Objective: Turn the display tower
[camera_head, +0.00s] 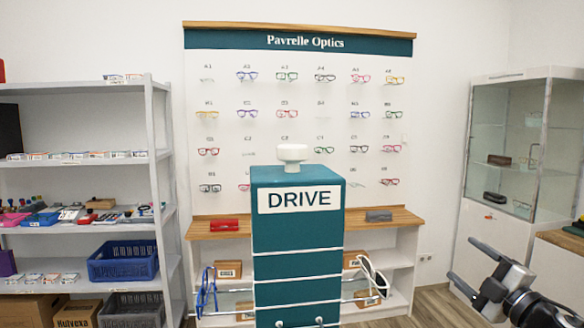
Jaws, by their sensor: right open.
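The display tower (290,240) stands upright in the middle of the view, close in front of me. It is a teal box with pale horizontal lines, a white "DRIVE" sign (300,199) and a white round knob (291,157) on top. Thin rods stick out on both sides low down. Blue glasses (206,294) hang on the left side and white-framed glasses (373,277) on the right. My right gripper (464,262) is at the lower right, open and empty, well apart from the tower. My left gripper is out of view.
Behind the tower is a wall board of glasses (225,75) with a wooden ledge (365,226) and shelves below. A grey shelf rack (152,130) with crates stands left. A glass cabinet (520,150) stands right. Floor (437,305) shows between tower and cabinet.

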